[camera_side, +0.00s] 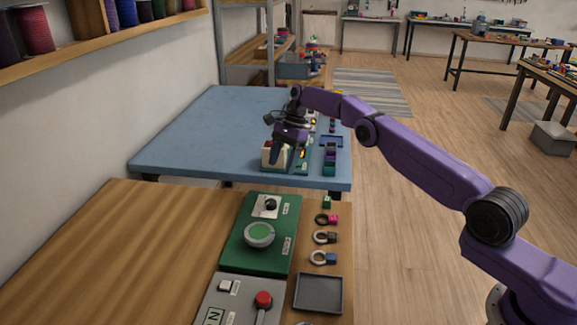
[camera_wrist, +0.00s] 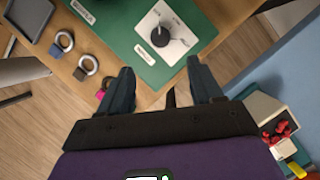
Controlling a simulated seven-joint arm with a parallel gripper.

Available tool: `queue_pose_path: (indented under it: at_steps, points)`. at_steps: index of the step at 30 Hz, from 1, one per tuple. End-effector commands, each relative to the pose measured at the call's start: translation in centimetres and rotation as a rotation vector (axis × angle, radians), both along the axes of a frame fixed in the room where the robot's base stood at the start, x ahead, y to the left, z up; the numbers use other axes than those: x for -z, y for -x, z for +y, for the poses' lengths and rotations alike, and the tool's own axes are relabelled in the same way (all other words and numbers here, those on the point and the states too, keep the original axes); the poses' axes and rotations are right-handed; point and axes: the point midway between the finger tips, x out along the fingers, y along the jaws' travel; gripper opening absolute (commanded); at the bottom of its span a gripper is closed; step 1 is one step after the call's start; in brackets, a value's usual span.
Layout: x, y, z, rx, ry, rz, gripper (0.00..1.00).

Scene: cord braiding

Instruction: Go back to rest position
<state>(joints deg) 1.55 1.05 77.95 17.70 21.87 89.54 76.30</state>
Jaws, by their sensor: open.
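My gripper (camera_side: 287,152) hangs over the blue table (camera_side: 190,135) near its front right part, with its fingers pointing down. In the wrist view its two dark fingers (camera_wrist: 161,88) are spread apart with nothing between them. From the side view I cannot tell whether the fingertips touch the items below. My purple arm reaches in from the right. The task names no object.
A pale box with red pieces (camera_wrist: 283,130) is close to my gripper. A green panel (camera_side: 262,212) with a dial, several rings (camera_side: 324,237) and a grey tray (camera_side: 319,293) are on the wooden table (camera_side: 130,250). Shelving (camera_side: 285,45) stands behind.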

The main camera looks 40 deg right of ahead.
Motion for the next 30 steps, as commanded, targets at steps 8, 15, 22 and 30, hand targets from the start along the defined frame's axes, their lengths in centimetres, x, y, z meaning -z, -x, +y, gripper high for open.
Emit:
queue_pose_path:
  at_steps: [8, 15, 22, 30]
  points:
    - [-1.2, 0.4, 1.6, -0.073, 0.01, -0.018, 0.65]
    - [-5.5, 4.0, 7.3, -0.388, 0.049, -0.098, 0.65]
    - [-9.3, 10.7, 11.7, -0.734, 0.081, -0.181, 0.65]
    - [-12.4, 21.2, 13.9, -1.156, 0.106, -0.278, 0.65]
